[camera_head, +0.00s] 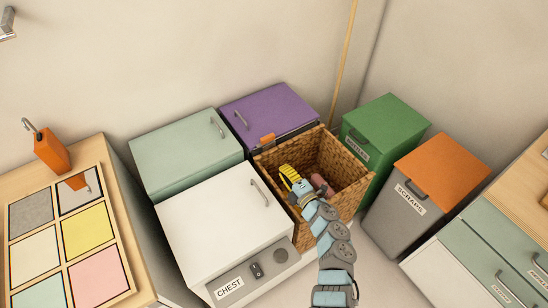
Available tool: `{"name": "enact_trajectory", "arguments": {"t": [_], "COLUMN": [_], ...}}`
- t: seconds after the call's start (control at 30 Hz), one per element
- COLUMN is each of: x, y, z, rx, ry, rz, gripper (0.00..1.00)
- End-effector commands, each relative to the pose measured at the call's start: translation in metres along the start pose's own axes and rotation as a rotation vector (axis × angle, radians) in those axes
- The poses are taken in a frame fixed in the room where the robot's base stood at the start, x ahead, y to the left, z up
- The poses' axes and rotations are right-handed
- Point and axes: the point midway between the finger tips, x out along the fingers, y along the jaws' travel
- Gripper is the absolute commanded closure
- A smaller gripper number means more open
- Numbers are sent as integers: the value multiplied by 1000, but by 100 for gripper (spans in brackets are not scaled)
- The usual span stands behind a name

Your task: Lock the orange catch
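An orange padlock-like body (52,153) with a raised grey shackle stands at the back corner of the wooden counter on the left. The shackle looks open at this size. A small orange piece (267,139) sits at the front edge of the purple-lidded box, beside the wicker basket; it may be a catch, and its state is too small to tell. My gripper (304,188) is over the wicker basket (275,163), to the right of and below the small orange piece and apart from it. Its fingertips are not clear.
A yellow-and-black item (290,177) and a pinkish item (318,182) show by my gripper at the basket. A white chest (215,225), a pale green box (185,150) and a purple box (262,108) stand left; green (385,125) and orange-lidded (440,172) bins stand right.

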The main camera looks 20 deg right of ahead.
Motion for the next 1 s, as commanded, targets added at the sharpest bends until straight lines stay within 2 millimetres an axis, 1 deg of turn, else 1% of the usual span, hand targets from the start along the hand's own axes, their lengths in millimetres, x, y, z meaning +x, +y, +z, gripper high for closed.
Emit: {"name": "enact_trajectory", "arguments": {"t": [0.17,0.33,0.5,0.63,1.0], "x": [17,34,52,64,97], "y": [1,-2,1,-2,-1], "z": [1,0,1,0,0], "rx": [-1,3,0,3,3], "ry": [0,-1,0,-1,0], "rz": [5,1,4,1,2], "gripper": [100,100,100,100,100]}}
